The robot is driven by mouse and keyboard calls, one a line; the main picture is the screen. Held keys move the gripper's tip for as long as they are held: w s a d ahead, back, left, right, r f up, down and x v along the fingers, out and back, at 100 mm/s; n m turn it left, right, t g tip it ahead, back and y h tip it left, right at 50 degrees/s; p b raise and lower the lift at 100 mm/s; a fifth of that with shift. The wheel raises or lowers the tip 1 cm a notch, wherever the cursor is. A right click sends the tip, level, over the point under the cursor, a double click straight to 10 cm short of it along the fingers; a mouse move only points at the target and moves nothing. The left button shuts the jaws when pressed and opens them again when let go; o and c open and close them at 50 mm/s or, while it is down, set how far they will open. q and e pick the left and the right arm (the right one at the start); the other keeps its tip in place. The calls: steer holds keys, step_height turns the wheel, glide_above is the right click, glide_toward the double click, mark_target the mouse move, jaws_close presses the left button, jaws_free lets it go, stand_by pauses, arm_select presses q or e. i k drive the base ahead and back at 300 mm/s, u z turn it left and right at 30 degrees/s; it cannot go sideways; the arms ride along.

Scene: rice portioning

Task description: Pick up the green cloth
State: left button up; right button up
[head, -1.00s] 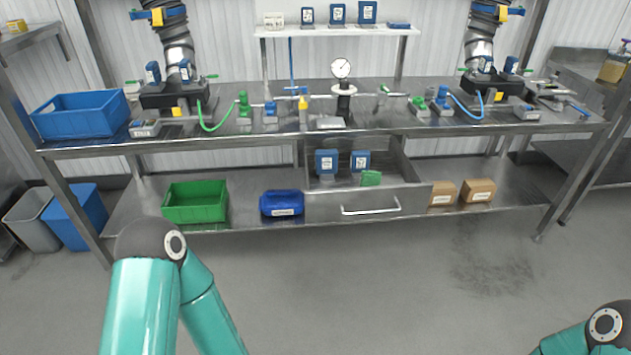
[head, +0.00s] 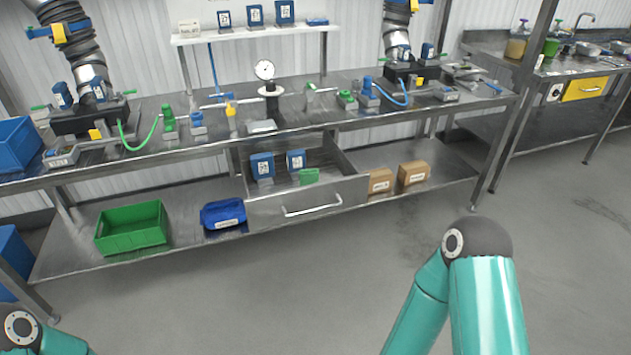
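I cannot clearly make out a green cloth in the head view. A small green item (head: 309,175) lies in the open drawer (head: 306,206) under the bench, but it is too small to tell whether it is cloth. Another green item (head: 551,47) stands on the sink counter at the upper right and looks more like a container. My arms show at the bottom left and bottom right, with both grippers out of the frame.
A long steel bench (head: 215,145) with fittings crosses the view. Its lower shelf holds a green crate (head: 131,240), a blue bin (head: 222,215) and brown boxes (head: 413,173). Open floor lies in front.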

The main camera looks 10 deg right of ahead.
mark_target(306, 176)
steer(key=u, duration=0.1)
steer(key=i, duration=1)
steer(key=z, duration=0.1)
